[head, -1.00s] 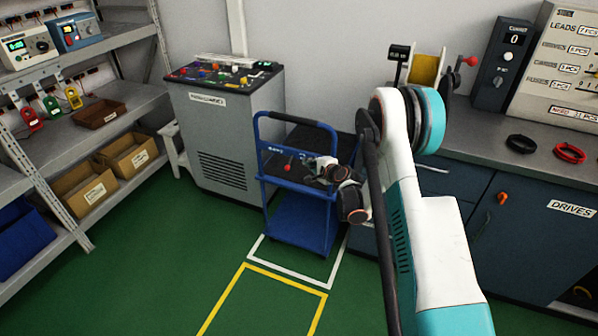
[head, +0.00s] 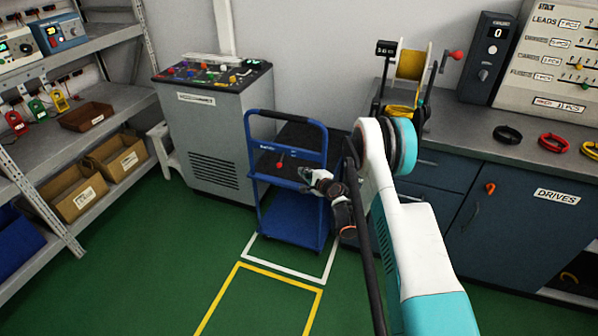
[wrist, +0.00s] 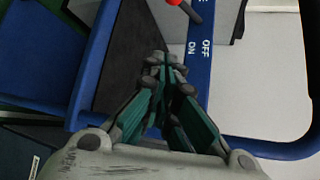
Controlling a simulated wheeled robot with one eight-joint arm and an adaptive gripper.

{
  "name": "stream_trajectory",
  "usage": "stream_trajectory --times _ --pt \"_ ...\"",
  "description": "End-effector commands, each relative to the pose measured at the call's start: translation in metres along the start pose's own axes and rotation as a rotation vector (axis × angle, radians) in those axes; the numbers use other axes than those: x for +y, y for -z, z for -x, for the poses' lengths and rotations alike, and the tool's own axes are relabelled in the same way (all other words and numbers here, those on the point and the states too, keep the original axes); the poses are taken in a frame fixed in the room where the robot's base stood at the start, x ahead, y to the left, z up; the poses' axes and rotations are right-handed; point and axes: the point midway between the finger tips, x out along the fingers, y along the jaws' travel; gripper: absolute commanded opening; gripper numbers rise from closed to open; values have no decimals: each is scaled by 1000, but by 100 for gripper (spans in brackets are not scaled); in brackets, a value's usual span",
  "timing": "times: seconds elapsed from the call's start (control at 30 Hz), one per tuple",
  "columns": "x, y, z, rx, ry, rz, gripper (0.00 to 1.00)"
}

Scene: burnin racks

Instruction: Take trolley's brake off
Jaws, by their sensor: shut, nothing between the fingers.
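The grey cabinet (head: 215,130) with a control panel stands left of the trolley. A dark blue bench (head: 520,215) with a reel (head: 410,66) is on the right. White and yellow floor lines (head: 262,266) lie in front of the trolley on open green floor.

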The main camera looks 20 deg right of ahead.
Motion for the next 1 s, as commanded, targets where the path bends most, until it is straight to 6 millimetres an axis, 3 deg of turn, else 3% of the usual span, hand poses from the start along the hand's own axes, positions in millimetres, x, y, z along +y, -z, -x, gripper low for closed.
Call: stream_trajectory --times 0.47,0.7,1.0 --pt "4 1 -92 -1 0 1 0" --pt "2 -28 -80 -1 -1 1 0" --pt "0 -38 -76 0 0 0 0"
